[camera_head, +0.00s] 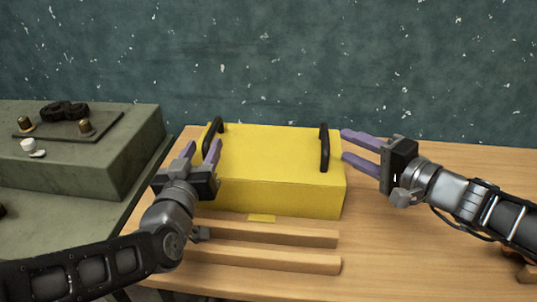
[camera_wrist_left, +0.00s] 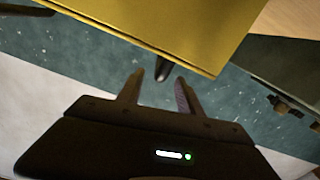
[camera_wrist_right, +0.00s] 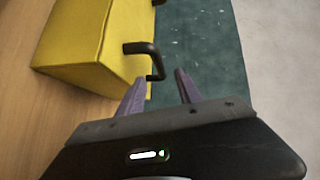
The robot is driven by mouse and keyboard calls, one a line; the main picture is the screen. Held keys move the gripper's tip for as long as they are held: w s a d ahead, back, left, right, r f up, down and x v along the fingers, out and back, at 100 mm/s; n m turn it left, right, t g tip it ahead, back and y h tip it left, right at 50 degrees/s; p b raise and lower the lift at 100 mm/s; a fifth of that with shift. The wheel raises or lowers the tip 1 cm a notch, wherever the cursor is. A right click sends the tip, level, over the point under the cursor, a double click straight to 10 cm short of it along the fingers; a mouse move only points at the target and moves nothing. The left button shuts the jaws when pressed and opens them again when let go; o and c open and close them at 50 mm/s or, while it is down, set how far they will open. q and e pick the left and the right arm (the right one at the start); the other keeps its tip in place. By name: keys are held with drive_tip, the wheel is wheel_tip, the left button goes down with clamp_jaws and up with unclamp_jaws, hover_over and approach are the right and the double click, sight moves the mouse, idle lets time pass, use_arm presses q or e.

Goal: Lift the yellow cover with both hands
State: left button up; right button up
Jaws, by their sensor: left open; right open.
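The yellow cover (camera_head: 262,160) is a box-shaped lid on the wooden table, with a black handle near each end. The left handle (camera_head: 213,135) and the right handle (camera_head: 324,147) stand up from its top. My left gripper (camera_head: 202,150) is open at the cover's left end, its fingers close to the left handle, which shows between them in the left wrist view (camera_wrist_left: 163,68). My right gripper (camera_head: 344,145) is open just right of the right handle, its fingers pointing at it. In the right wrist view the right handle (camera_wrist_right: 150,60) is just ahead of the fingers. Neither gripper visibly holds anything.
Two wooden bars (camera_head: 275,262) lie on the table in front of the cover, with a small yellow piece (camera_head: 262,218) between. A grey-green bench (camera_head: 75,165) with knobs and fittings stands at the left. A speckled dark green wall is behind. Table right of the cover is mostly clear.

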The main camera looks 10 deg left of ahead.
sight(212, 127)
use_arm(q)
drive_tip(key=shift+w, duration=3.85)
use_arm(e)
drive_tip(key=shift+x, duration=3.95)
use_arm(q)
clamp_jaws()
use_arm(e)
clamp_jaws()
use_arm(q)
drive_tip(key=shift+d, duration=0.1)
